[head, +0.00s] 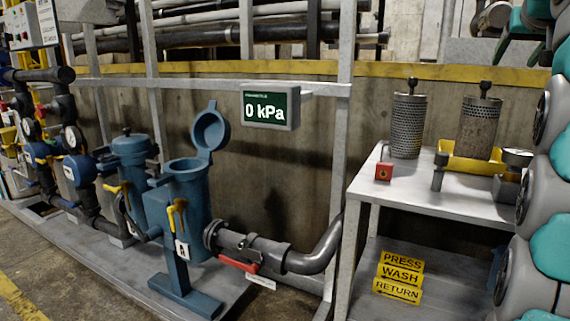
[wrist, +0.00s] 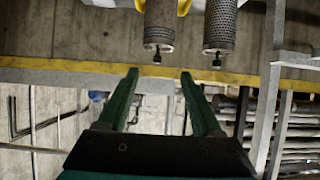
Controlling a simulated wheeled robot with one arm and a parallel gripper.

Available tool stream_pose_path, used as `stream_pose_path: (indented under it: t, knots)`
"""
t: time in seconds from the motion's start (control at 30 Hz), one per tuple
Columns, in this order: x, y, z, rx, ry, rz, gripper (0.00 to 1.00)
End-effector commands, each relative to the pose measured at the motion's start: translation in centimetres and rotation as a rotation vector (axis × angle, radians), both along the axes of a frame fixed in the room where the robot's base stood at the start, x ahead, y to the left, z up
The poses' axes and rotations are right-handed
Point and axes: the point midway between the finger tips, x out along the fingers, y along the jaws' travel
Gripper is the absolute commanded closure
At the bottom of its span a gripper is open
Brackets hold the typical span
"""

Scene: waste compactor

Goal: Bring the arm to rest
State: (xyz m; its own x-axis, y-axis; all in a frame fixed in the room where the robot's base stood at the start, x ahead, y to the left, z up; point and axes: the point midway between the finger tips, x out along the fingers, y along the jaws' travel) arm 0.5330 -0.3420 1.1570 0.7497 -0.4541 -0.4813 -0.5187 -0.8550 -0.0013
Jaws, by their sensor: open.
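My gripper (wrist: 159,75) shows in the wrist view with its two green fingers spread apart and nothing between them. The wrist view looks upside down. Two perforated metal baskets with dark knobs, a left one (wrist: 160,25) and a right one (wrist: 220,25), hang into the top of that view, apart from the fingers. In the head view my grey and teal arm is folded along the right edge. I cannot make out the fingertips for certain there.
A display (head: 270,108) reads 0 kPa.

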Motion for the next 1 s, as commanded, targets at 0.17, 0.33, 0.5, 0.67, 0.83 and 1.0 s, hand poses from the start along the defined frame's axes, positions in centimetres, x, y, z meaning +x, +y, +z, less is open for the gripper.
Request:
stream_pose_path:
  t: [0.17, 0.33, 0.5, 0.67, 0.83, 1.0]
  knots:
    - [0.4, 1.0, -1.2, 0.023, 0.026, 0.014, 0.34]
    - [0.8, 2.1, -2.6, 0.049, 0.056, 0.028, 0.34]
    - [1.1, 3.8, -4.7, 0.085, 0.099, 0.050, 0.34]
    - [1.4, 6.2, -7.7, 0.128, 0.160, 0.080, 0.34]
    - [0.8, 10.4, -12.9, 0.194, 0.268, 0.128, 0.34]
    - [-1.0, 15.2, -18.8, 0.253, 0.389, 0.180, 0.34]
